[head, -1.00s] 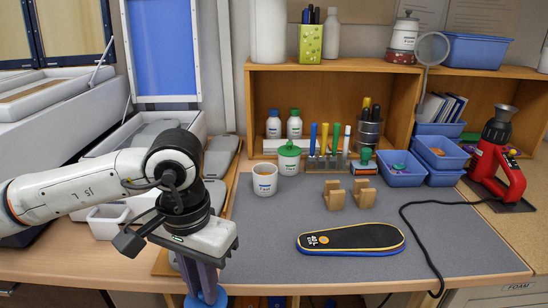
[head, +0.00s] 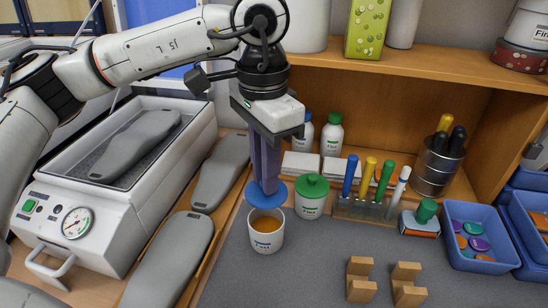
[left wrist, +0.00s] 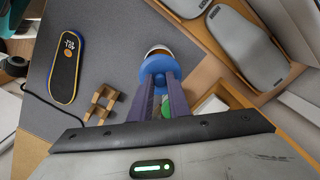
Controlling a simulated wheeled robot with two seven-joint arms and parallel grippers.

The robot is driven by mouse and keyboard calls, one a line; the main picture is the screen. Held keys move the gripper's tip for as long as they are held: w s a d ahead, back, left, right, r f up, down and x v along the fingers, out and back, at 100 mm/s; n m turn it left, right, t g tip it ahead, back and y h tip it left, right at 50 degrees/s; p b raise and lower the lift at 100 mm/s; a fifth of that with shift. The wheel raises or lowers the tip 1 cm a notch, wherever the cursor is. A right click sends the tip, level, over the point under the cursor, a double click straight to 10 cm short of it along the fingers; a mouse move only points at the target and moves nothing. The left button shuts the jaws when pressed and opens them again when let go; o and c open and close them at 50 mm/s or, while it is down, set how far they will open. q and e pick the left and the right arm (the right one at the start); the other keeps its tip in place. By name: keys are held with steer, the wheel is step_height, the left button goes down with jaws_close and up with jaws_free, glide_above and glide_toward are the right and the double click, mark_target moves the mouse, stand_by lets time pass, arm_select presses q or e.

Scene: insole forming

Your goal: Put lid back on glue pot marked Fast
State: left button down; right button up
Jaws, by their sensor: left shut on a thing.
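The open white pot (head: 266,243) with amber glue stands on the grey mat; its label seems to read Fast. My left gripper (head: 266,185) points down and is shut on the knob of a round blue lid (head: 254,197). The lid hangs above the pot's far side, and the glue shows in front of it. In the left wrist view the lid (left wrist: 158,66) hides most of the pot (left wrist: 157,50). A similar pot with a green lid (head: 312,186) stands close behind to the right. My right gripper is not in view.
A rack of coloured tools (head: 367,205) stands right of the green-lidded pot. Two wooden blocks (head: 360,280) stand on the mat (head: 312,262). Grey insoles (head: 170,255) and a white press (head: 90,215) are at the left. The shelf edge (head: 400,68) runs behind my gripper.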

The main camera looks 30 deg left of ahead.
arm_select(q)
steer(key=shift+s+f, duration=0.2)
steer(key=shift+f, duration=0.5)
step_height(320, 180, down, 4)
steer(key=shift+r+b, duration=0.15)
steer(key=shift+b, duration=0.8)
steer(key=shift+w+f+b, duration=0.1)
steer(key=shift+f+b, duration=0.45)
steer(key=shift+f, duration=0.05)
steer(key=shift+b, duration=0.4)
steer(key=shift+f+b, duration=0.15)
steer(key=shift+b, duration=0.4)
stand_by(0.8)
steer(key=c, duration=1.1)
jaws_free()
